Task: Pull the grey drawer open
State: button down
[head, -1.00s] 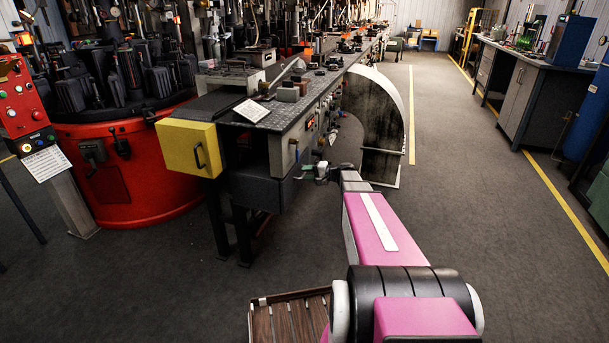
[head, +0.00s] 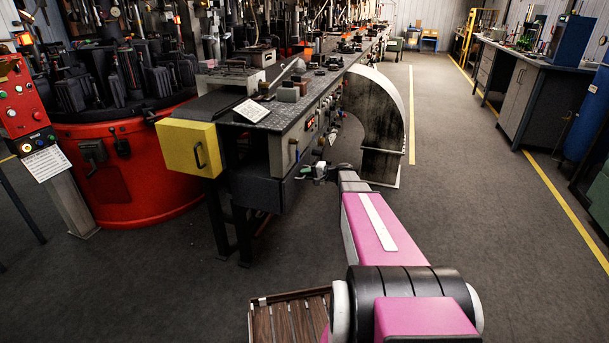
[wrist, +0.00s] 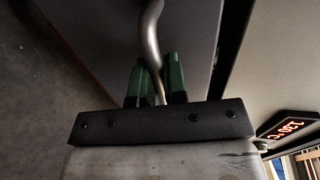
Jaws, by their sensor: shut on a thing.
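The grey drawer (head: 257,192) is a dark box under the near end of the long machine table, below and right of the yellow drawer. In the wrist view, its curved metal handle (wrist: 150,35) runs down between the green fingers of my gripper (wrist: 159,80). My gripper is shut on this handle, with the grey drawer front (wrist: 188,45) close behind. In the head view my gripper (head: 302,173) is small at the drawer's right side, and the handle is too small to make out. I cannot tell how far the drawer stands out.
A yellow drawer (head: 193,147) with a dark handle sits at the table's left end. The machine table (head: 258,119) carries several parts. A red round machine (head: 135,178) stands left, and a curved duct (head: 381,166) is just beyond my gripper. The floor to the right is clear.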

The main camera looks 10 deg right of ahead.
jog(key=f+v, duration=0.2)
jog(key=v, duration=0.9)
jog(key=f+v, duration=0.2)
jog(key=v, duration=1)
jog(key=shift+s+d+f, duration=0.3)
jog(key=shift+d+f, duration=0.05)
jog(key=shift+d, duration=0.1)
jog(key=c, duration=1.2)
grip_release()
jog(key=v, duration=1)
jog(key=shift+s+d, duration=0.2)
jog(key=shift+d, duration=0.15)
jog(key=shift+r, duration=0.15)
